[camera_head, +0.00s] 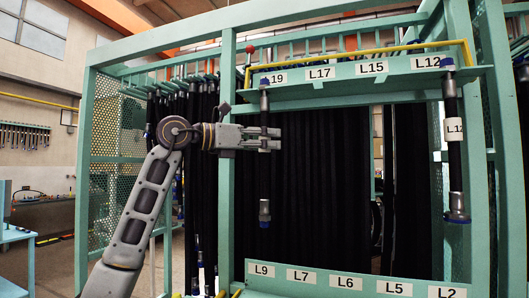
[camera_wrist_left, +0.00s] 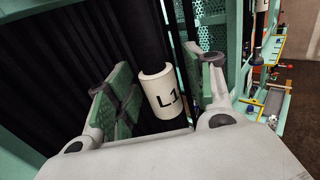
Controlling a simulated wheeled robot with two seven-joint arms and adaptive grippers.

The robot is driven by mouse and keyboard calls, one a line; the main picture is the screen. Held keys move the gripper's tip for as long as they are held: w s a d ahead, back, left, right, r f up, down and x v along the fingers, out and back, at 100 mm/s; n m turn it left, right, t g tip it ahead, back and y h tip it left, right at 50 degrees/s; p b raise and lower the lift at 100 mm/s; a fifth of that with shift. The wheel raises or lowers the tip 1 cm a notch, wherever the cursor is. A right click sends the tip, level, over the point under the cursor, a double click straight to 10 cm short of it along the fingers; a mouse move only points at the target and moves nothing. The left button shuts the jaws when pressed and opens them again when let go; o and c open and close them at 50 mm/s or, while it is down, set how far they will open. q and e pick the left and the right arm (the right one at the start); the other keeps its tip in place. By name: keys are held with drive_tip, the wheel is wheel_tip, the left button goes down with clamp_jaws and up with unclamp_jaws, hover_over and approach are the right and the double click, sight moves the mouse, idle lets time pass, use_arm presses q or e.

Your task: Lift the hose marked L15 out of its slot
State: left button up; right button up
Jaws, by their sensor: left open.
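In the head view, a black hose (camera_head: 264,182) hangs upright at the left end of the upper rack, under a label that reads 19 with its start covered. My left gripper (camera_head: 268,139) is at its upper part, with the fingers level. In the left wrist view, a hose with a white sleeve (camera_wrist_left: 160,92) reading "L1" stands between the open fingers (camera_wrist_left: 160,100); the rest of its mark is turned away. The L15 label (camera_head: 372,67) is on the upper rack, and no separate hose shows directly below it. My right gripper is out of view.
A hose marked L12 (camera_head: 453,160) hangs at the right end of the upper rack (camera_head: 340,91). A yellow rail (camera_head: 360,52) runs above the labels. A lower rack with several labels (camera_head: 345,282) is below. Dark hoses fill the back.

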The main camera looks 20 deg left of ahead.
use_arm(q)
drive_tip(key=shift+c, duration=1.2)
clamp_jaws()
drive_tip(key=shift+r, duration=0.35)
drive_tip(key=s+b, duration=0.4)
drive_tip(key=s, duration=1.4)
drive_tip(key=shift+a, duration=0.3)
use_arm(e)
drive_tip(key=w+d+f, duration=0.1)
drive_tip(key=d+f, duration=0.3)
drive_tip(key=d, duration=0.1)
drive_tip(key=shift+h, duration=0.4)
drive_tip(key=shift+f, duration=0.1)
